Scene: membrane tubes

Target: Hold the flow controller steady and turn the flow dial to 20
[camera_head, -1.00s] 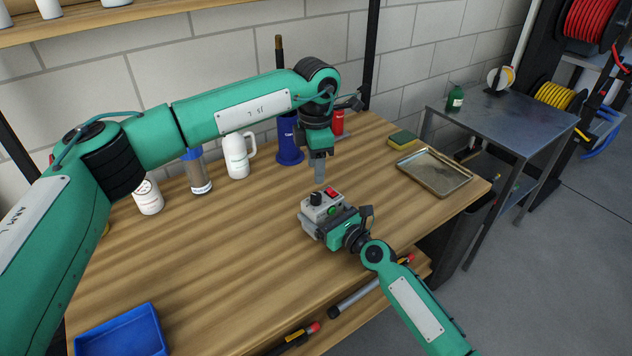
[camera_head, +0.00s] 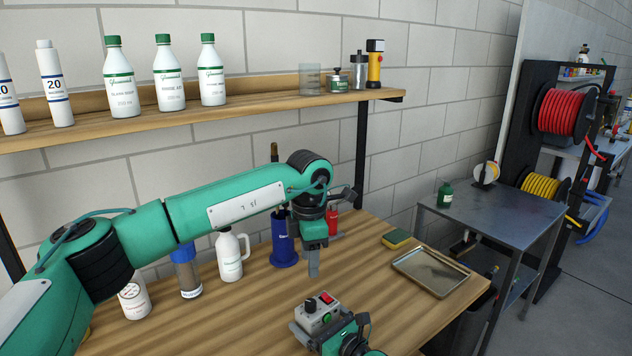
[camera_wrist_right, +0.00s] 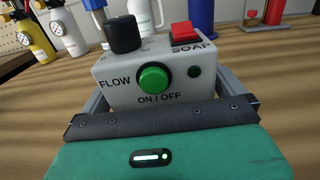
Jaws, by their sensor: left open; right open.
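The flow controller (camera_head: 318,317) is a pale grey box on the wooden table, near the bottom of the head view. In the right wrist view the flow controller (camera_wrist_right: 115,73) shows a black flow dial (camera_wrist_right: 124,34), a red SOAP switch (camera_wrist_right: 185,32) and a green ON/OFF button (camera_wrist_right: 153,79). The dial's reading cannot be made out. My right gripper (camera_wrist_right: 165,92) is open, its fingers on either side of the box; contact is unclear. My left gripper (camera_head: 313,268) is open and empty, pointing down above and behind the controller.
A blue cylinder (camera_head: 283,245), white jug (camera_head: 230,257), brown bottle with a blue cap (camera_head: 187,272) and white jar (camera_head: 134,298) stand behind. A metal tray (camera_head: 430,273) and sponge (camera_head: 397,238) lie right. A shelf (camera_head: 215,123) with bottles hangs above.

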